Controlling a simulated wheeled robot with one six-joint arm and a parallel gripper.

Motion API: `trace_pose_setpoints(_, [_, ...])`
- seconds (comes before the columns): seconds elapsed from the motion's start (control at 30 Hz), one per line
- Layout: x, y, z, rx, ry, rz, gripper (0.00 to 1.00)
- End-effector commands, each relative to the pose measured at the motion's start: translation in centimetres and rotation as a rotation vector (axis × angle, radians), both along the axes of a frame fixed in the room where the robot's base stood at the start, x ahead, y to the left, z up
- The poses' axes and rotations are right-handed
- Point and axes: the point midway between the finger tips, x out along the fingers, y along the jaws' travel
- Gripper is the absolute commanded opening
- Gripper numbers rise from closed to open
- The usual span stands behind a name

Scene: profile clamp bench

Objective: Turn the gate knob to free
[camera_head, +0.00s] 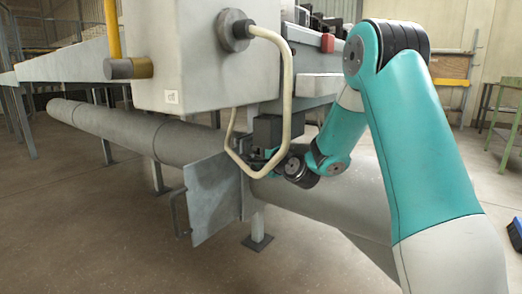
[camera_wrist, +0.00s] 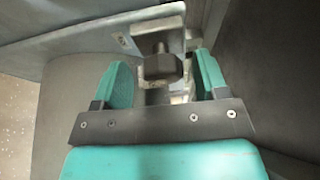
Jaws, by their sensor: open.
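The gate knob (camera_wrist: 162,67) is a dark, blocky head on a short stem in the wrist view. It stands in front of a grey metal bracket. My gripper (camera_wrist: 161,60) is open, with one teal finger on each side of the knob and a visible gap at both sides. In the head view my gripper (camera_head: 268,158) is at the grey gate plate (camera_head: 212,200), partly hidden behind a pale bent tube. I cannot make out the knob in the head view.
The pale bent tube (camera_head: 288,90) hangs from a large grey housing (camera_head: 180,60) close to my wrist. A long grey pipe (camera_head: 110,125) runs behind the gate plate, which has a dark side handle (camera_head: 178,215). The floor at the front left is clear.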

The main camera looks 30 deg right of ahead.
Motion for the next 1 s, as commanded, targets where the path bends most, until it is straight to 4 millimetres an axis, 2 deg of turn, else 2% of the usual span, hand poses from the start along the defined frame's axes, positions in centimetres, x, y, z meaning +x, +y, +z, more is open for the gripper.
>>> trace_pose_setpoints(0.1, [-0.02, 0.00, -0.02, 0.000, 0.000, 0.000, 0.67])
trace_pose_setpoints(0.3, [-0.04, 0.00, -0.02, 0.000, 0.001, 0.000, 0.21])
trace_pose_setpoints(0.33, [-0.04, 0.00, -0.03, 0.000, 0.001, 0.000, 0.19])
trace_pose_setpoints(0.53, [-0.05, -0.02, -0.50, -0.031, -0.011, 0.001, 0.19])
trace_pose_setpoints(0.7, [-0.05, -0.05, -0.91, -0.138, -0.051, 0.000, 0.19])
trace_pose_setpoints(1.0, [-0.04, -0.06, -0.30, -0.248, -0.087, 0.001, 0.19])
